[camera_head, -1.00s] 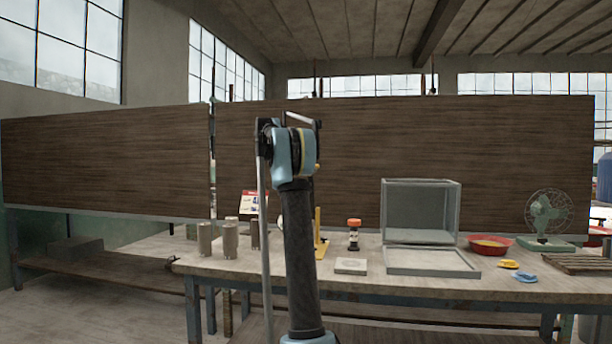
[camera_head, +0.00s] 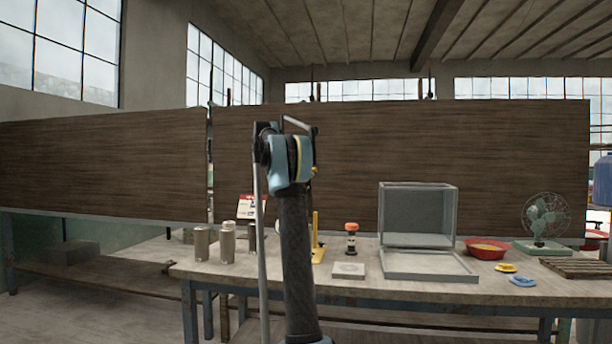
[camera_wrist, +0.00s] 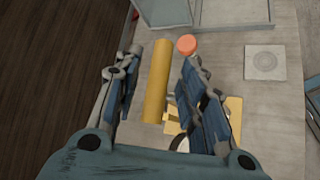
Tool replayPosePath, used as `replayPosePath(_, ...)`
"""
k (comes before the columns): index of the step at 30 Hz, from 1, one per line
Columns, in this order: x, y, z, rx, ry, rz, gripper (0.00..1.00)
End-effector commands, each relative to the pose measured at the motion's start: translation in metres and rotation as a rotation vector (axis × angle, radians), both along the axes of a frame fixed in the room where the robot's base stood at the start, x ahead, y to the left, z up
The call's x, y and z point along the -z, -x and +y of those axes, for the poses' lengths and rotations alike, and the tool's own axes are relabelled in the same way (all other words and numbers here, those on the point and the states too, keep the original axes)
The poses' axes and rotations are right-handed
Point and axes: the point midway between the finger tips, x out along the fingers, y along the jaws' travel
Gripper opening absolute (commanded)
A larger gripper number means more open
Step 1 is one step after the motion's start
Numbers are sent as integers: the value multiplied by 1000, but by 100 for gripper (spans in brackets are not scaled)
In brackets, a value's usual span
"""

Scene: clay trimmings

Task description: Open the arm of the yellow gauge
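The yellow gauge (camera_head: 318,243) stands on the workbench just right of my arm in the head view, partly hidden by it. In the wrist view its yellow bar (camera_wrist: 156,85) rises toward the camera, with its flat yellow base (camera_wrist: 236,108) partly hidden behind the right finger. My gripper (camera_wrist: 161,60) is open, its blue-padded fingers on either side of the bar. Gaps show between the bar and both fingers. In the head view my gripper is hidden behind my arm.
An orange-topped jar (camera_head: 351,238) stands close beside the gauge. A square pale tile (camera_head: 348,271) and a glass case (camera_head: 418,212) are to its right. Grey cylinders (camera_head: 201,243) stand to the left. A red bowl (camera_head: 488,248) and green fan (camera_head: 546,222) are farther right.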

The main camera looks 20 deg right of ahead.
Motion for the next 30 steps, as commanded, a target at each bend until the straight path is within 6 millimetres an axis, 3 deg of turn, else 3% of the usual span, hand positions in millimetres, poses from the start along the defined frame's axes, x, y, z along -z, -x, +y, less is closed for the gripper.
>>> replayPosePath(8,-11,-1,16,-2,1,1,37)
replayPosePath(21,-58,-5,79,-3,0,2,37)
replayPosePath(30,-71,-5,96,-1,0,1,37)
